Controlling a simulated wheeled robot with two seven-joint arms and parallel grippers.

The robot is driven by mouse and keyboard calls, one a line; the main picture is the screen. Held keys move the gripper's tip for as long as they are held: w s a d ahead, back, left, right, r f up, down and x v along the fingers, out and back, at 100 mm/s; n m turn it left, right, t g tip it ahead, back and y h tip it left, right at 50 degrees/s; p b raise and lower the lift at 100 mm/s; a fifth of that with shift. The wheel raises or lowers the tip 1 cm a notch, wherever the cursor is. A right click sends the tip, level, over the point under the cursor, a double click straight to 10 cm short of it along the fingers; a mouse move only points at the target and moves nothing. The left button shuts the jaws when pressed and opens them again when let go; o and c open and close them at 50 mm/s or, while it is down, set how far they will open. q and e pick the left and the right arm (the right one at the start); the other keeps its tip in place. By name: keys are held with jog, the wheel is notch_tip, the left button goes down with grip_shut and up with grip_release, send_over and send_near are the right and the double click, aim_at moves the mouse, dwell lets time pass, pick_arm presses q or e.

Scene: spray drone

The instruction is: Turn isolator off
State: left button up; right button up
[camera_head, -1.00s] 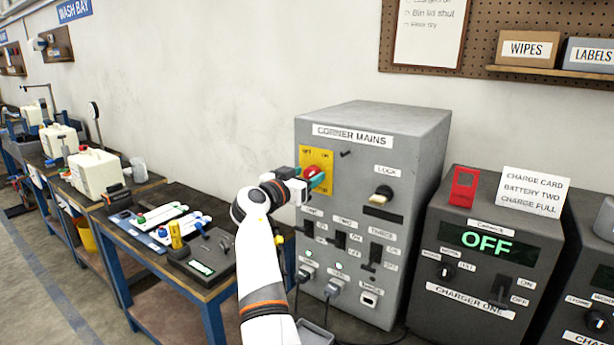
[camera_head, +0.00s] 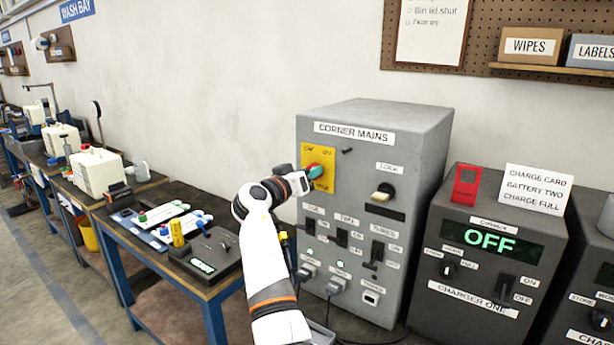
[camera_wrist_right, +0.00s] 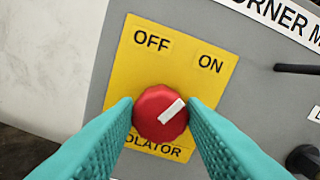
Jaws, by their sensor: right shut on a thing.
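The isolator knob is red and round with a white pointer mark, and it shows in the right wrist view (camera_wrist_right: 157,118) on a yellow plate (camera_wrist_right: 190,58) labelled OFF and ON. The pointer is tilted to the upper right, towards ON. In the head view the plate (camera_head: 323,158) is at the upper left of the grey CORNER MAINS cabinet (camera_head: 350,215). My right gripper (camera_wrist_right: 160,104) is shut on the knob, its teal fingers on either side. In the head view the right gripper (camera_head: 313,172) partly hides the knob. My left gripper is not in view.
Below and right of the plate are a LOCK knob (camera_head: 384,191), several black switches and plugged cables. A dark CHARGER ONE box (camera_head: 475,275) showing OFF stands to the right. A bench (camera_head: 205,290) with tools stands left of the cabinet, near my arm.

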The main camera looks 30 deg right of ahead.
jog(key=shift+w+n+p, duration=0.1)
jog(key=shift+n+p, duration=2.75)
jog(key=shift+n, duration=4.15)
jog(key=o, duration=1)
jog(key=shift+f, duration=0.15)
jog(key=b+v, duration=0.3)
jog(key=v, duration=0.9)
jog(key=shift+b, duration=0.3)
